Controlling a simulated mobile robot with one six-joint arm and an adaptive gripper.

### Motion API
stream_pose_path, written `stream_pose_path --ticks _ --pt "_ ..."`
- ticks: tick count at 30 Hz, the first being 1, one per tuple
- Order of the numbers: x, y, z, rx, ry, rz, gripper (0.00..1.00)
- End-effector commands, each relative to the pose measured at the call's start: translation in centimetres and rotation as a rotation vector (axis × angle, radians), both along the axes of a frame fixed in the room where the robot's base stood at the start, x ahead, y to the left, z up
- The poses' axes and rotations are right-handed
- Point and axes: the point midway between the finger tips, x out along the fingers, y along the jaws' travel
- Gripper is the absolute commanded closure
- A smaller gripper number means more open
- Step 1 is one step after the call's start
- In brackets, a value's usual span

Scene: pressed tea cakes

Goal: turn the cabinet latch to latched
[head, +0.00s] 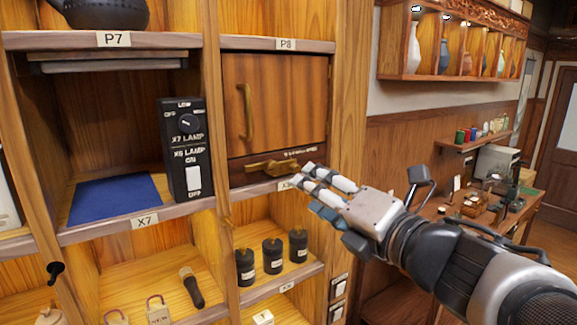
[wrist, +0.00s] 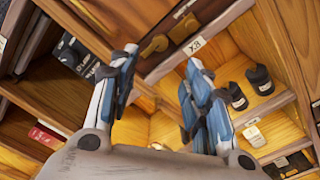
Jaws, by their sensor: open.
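The brass cabinet latch (head: 272,168) sits on a dark strip below a closed wooden door (head: 285,100). Its lever lies roughly horizontal in the head view. The small lettering beside it is too small to read, so I cannot tell its set position from that. In the wrist view the latch (wrist: 155,46) shows beyond my fingertips. My gripper (head: 304,184) is open and empty, just right of the latch and slightly below it in the head view. In the wrist view its fingers (wrist: 160,60) are spread apart. I see no clear contact with the latch.
A black lamp switch box (head: 186,150) stands left of the cabinet, beside a blue cloth (head: 115,198). Several black canisters (head: 272,255) stand on the shelf below. A vertical door handle (head: 246,110) sticks out above the latch. A shelf post (head: 350,100) rises at right.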

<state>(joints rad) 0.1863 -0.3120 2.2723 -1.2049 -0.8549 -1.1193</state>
Motion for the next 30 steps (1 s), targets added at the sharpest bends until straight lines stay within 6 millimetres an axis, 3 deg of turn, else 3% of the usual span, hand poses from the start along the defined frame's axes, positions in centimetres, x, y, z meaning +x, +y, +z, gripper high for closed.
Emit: stream_pose_path --ticks 15,21,30 --pt "8.9 6.1 0.0 0.001 0.003 0.001 0.55" --pt "10.4 7.1 0.1 0.002 0.001 -0.001 0.55" --pt "10.7 7.2 0.0 0.001 0.002 -0.003 0.55"
